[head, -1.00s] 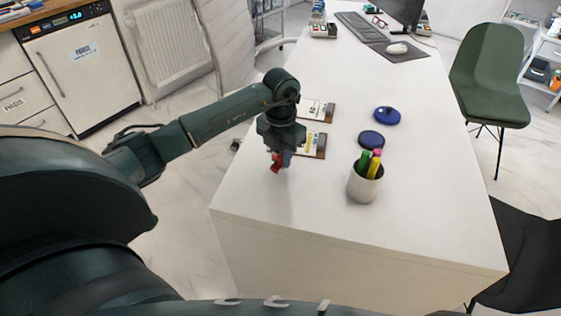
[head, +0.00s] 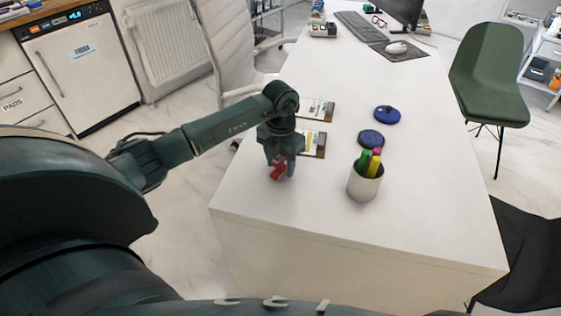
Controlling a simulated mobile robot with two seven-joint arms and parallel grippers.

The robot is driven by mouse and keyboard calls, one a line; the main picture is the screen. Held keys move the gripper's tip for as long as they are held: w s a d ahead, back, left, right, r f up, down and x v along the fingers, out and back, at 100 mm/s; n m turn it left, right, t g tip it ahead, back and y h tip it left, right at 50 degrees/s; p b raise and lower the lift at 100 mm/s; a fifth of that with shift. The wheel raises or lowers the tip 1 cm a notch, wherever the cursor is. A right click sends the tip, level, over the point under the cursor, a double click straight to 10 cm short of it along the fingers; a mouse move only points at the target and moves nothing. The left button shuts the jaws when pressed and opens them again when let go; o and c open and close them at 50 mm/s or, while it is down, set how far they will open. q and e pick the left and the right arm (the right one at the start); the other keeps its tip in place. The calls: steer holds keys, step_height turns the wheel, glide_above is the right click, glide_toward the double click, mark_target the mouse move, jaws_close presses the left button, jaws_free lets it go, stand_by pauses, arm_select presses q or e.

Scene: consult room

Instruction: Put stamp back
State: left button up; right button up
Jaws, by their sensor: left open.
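My left gripper (head: 279,172) is low over the near left part of the white desk (head: 300,208), pointing down and open. A small red thing (head: 278,172), which may be the stamp, shows at its fingertips. The fingers partly hide it, and I cannot tell whether they touch it or whether it rests on the desk. Two round blue items, a farther one (head: 387,115) and a nearer one (head: 371,138), lie flat to the right of the gripper. My right gripper is not in view.
A white cup (head: 364,186) with several markers stands right of the gripper. Clipboards (head: 314,143) lie just behind the gripper. A small holder (head: 322,29), keyboard (head: 360,27) and mouse (head: 397,47) are at the far end. The desk's near part is clear.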

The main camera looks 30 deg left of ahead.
arm_select(q)
steer(key=shift+r, duration=0.45)
step_height(320, 180, up, 11)
steer(key=shift+r, duration=0.2)
steer(key=s+d+f+m+h, duration=0.25)
steer(key=d+f+h, duration=0.25)
steer(key=d, duration=0.6)
steer(key=s+d+r+n+t+h, duration=0.3)
steer(key=s+d+n+h, duration=0.15)
steer(key=d+h, duration=0.35)
steer(key=s+d+r+n+t+h, duration=0.25)
steer(key=d+r+n+h, duration=0.2)
steer(key=d+h, duration=0.35)
steer(key=a+f+n+t+y, duration=0.35)
steer(key=n+t+y, duration=0.25)
steer(key=n, duration=0.4)
steer(key=a+f+n+t+y, duration=0.35)
steer(key=n+t+y, duration=0.3)
steer(key=n, duration=0.45)
steer(key=s+a+f+n+g+y, duration=0.2)
steer(key=s+f+n+g+y, duration=0.2)
steer(key=s+f, duration=0.5)
step_height(320, 180, down, 3)
steer(key=n+g, duration=0.2)
steer(key=shift+s+n+g, duration=0.3)
steer(key=shift+n, duration=0.05)
